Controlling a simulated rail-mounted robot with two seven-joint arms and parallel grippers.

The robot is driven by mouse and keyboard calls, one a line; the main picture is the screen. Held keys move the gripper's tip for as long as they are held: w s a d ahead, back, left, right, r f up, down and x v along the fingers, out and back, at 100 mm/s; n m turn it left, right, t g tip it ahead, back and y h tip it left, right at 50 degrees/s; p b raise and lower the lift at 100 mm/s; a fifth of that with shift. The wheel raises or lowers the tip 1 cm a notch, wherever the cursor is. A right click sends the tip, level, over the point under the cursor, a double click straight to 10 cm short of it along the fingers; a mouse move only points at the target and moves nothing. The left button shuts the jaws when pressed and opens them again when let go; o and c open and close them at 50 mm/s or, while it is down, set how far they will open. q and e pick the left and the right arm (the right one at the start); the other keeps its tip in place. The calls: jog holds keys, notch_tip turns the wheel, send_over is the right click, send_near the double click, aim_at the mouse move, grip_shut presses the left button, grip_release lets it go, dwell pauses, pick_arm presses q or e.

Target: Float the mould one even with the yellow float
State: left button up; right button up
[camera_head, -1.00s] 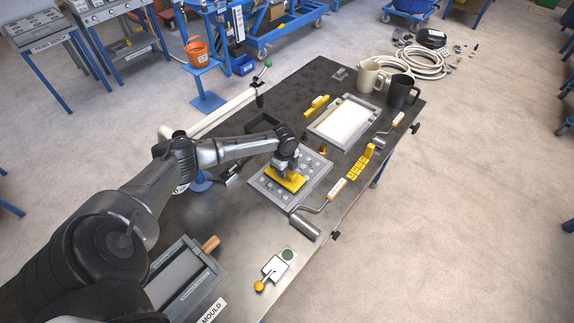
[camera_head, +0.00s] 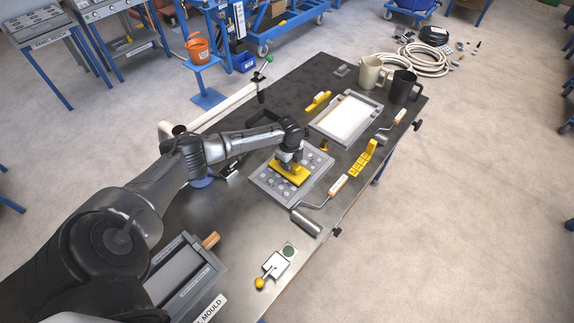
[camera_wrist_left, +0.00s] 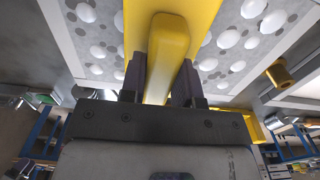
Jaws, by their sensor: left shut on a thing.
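My left gripper (camera_head: 291,160) is shut on the handle of the yellow float (camera_head: 288,174). The float lies flat over the grey framed mould (camera_head: 263,193), whose surface shows round pale spots; I cannot tell whether it touches. In the left wrist view, the float's handle (camera_wrist_left: 168,50) stands between the two fingers, with white round bumps on either side of the float. Another framed tray with a white filling (camera_head: 347,118) lies farther back. I cannot read which mould is number one. My right gripper is not in view.
A roller (camera_head: 307,221) lies close beside the spotted mould. A yellow stepped piece (camera_head: 364,158), a second roller (camera_head: 394,125) and two jugs (camera_head: 403,87) stand toward the right edge. A box labelled MOULD (camera_head: 184,277) is at the front left.

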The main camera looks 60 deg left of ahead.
pick_arm(q)
jog(key=shift+w+a+f+b, duration=0.2)
jog(key=shift+w+b, duration=0.2)
jog(key=shift+w, duration=0.2)
jog(key=shift+w+r, duration=0.15)
jog(key=shift+w, duration=0.2)
jog(key=shift+w+a+b, duration=0.2)
jog(key=shift+w+b, duration=0.25)
jog(key=shift+b, duration=0.25)
jog(key=shift+w+a+r+b, duration=0.1)
jog(key=shift+w+a+b, duration=0.15)
jog(key=shift+w+b, duration=0.4)
jog(key=shift+w+a+b, duration=0.2)
jog(key=shift+w+b, duration=0.45)
jog(key=shift+b, duration=0.1)
jog(key=shift+w+a+b, duration=0.2)
jog(key=shift+w+b, duration=0.3)
jog(key=shift+w, duration=0.05)
jog(key=shift+s+d+r+p, duration=0.15)
jog(key=shift+s+p, duration=0.25)
jog(key=shift+p, duration=0.5)
jog(key=shift+s+d+p, duration=0.1)
jog(key=shift+s+p, duration=0.35)
jog(key=shift+p, duration=0.15)
jog(key=shift+s+d+f+p, duration=0.1)
jog(key=shift+s+f+p, duration=0.15)
jog(key=shift+s+p, duration=0.1)
